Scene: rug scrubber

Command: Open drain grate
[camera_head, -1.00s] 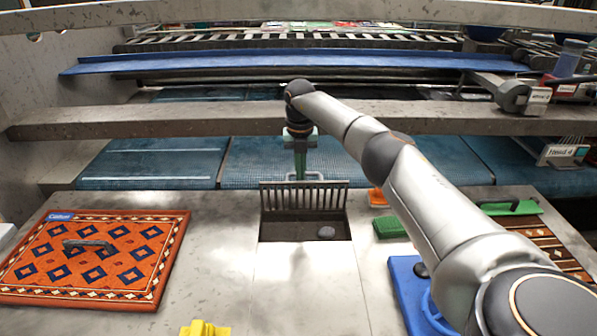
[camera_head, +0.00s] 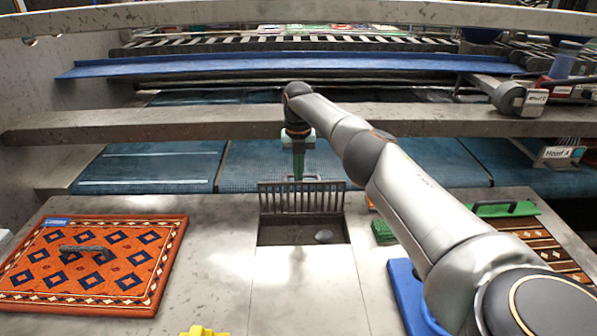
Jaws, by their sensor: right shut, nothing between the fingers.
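The drain grate (camera_head: 302,198) is a dark barred panel standing upright at the back edge of the drain opening (camera_head: 290,235). The opening below and in front of it is uncovered, and a grey round object (camera_head: 323,236) lies inside it. My right gripper (camera_head: 298,174) points down just behind the top edge of the grate, at a pale handle-like bar. The gripper is shut and empty; whether its fingers touch the bar or the grate is not clear. My left gripper is not in view.
An orange patterned rug sample (camera_head: 92,262) with a dark handle lies at left. At right are a green brush (camera_head: 383,231), a blue item (camera_head: 405,290) and a brown striped rug (camera_head: 540,245). A grey beam (camera_head: 180,124) crosses behind the counter.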

